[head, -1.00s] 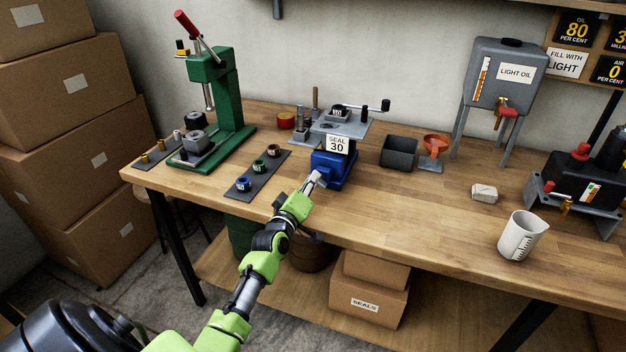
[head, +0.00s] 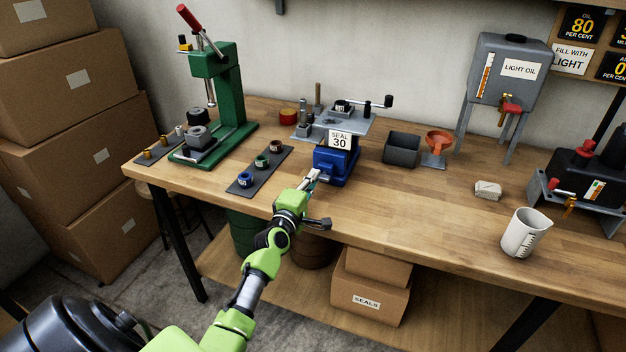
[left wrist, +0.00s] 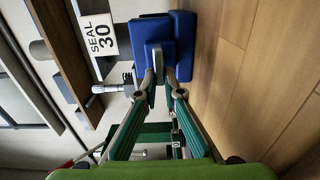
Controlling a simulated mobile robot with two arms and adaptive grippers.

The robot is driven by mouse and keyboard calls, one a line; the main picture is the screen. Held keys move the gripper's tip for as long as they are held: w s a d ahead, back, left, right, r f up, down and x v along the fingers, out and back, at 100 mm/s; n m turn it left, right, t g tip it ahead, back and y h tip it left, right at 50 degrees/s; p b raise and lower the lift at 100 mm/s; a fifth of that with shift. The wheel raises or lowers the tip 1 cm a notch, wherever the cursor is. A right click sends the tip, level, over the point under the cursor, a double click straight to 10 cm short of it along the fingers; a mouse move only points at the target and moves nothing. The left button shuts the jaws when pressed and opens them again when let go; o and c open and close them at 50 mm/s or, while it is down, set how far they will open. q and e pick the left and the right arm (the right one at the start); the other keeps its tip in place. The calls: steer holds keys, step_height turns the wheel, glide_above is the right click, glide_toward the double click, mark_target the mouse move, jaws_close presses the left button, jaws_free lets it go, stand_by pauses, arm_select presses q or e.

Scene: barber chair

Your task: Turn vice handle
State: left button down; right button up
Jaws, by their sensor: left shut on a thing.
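The blue vice (head: 335,166) stands near the front edge of the workbench, with a "SEAL 30" card (head: 340,140) above it. In the left wrist view the vice's blue body (left wrist: 182,45) is close ahead. My left gripper (head: 314,177) is at the vice's front, low over the bench. In the left wrist view its fingers (left wrist: 160,75) converge on a small grey piece (left wrist: 155,50) on the vice's front, seemingly the handle. The fingers hide much of this piece, so its angle is unclear. My right gripper is not in view.
A grey plate with a black-knobbed crank (head: 388,101) is above the vice. A dark strip with small rings (head: 262,162) lies to its left, beside a green press (head: 232,90). A grey bin (head: 401,149) and an orange funnel (head: 438,140) stand right.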

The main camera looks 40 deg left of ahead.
arm_select(q)
steer(key=shift+f, duration=0.1)
stand_by(0.3)
steer(key=c, duration=2.2)
jaws_free()
steer(key=shift+o, duration=0.2)
steer(key=v, duration=1.2)
